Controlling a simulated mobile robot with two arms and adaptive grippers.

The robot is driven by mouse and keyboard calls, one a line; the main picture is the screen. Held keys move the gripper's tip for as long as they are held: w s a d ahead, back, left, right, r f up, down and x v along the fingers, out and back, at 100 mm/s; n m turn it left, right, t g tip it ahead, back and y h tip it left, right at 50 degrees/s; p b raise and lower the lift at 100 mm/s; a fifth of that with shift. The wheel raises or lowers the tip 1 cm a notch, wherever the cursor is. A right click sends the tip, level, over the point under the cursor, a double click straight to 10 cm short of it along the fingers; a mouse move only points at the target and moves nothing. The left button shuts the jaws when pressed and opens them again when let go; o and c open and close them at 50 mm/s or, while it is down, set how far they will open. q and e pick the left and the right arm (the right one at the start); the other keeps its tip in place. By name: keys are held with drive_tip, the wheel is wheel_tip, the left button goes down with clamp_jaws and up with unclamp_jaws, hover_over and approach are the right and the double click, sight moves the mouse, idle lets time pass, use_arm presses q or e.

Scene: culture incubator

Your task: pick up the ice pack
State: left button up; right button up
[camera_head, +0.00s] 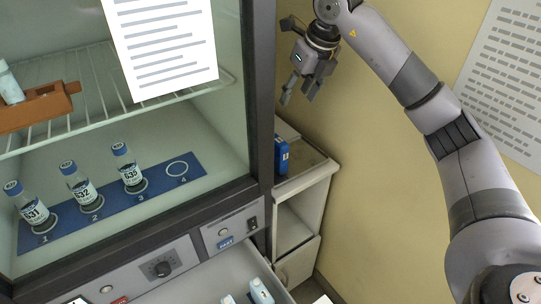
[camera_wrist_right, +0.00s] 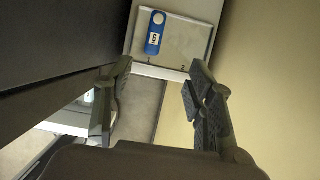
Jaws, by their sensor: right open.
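A blue block with a white label, which looks like the ice pack (camera_head: 281,155), stands on top of the small cabinet to the right of the incubator. In the right wrist view the blue ice pack (camera_wrist_right: 154,42) shows from above, on the light cabinet top beyond the fingertips. My right gripper (camera_head: 299,93) is open and empty, above the cabinet and apart from the pack. Its two spread fingers also show in the right wrist view (camera_wrist_right: 160,68). My left gripper is not in view.
The incubator's dark frame (camera_head: 262,100) stands close left of the gripper, the yellow wall (camera_head: 370,170) close right. The cabinet top (camera_head: 310,172) has bare room beside the pack. Below, an open drawer (camera_head: 205,282) holds small items. Labelled bottles (camera_head: 82,187) stand inside the incubator.

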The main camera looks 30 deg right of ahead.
sight(283, 140)
drive_tip(key=b+x, duration=0.1)
drive_tip(key=x, duration=0.4)
drive_tip(key=s+b+x, duration=0.1)
drive_tip(key=x, duration=0.5)
drive_tip(key=b+x, duration=0.1)
drive_tip(key=x, duration=0.4)
drive_tip(key=shift+s+f, duration=0.25)
drive_tip(key=shift+f, duration=0.35)
drive_tip(key=x, duration=0.3)
drive_tip(key=p+x, duration=0.1)
drive_tip(key=shift+w+a+f, duration=0.2)
drive_tip(key=shift+a+f, duration=0.05)
drive_tip(key=shift+a, duration=0.15)
drive_tip(key=shift+w+f, duration=0.2)
drive_tip(key=shift+f, duration=0.2)
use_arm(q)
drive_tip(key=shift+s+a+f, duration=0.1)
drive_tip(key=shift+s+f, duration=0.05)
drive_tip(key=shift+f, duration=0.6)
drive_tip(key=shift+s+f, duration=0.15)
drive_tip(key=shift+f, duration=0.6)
use_arm(e)
clamp_jaws()
drive_tip(key=shift+r, duration=0.1)
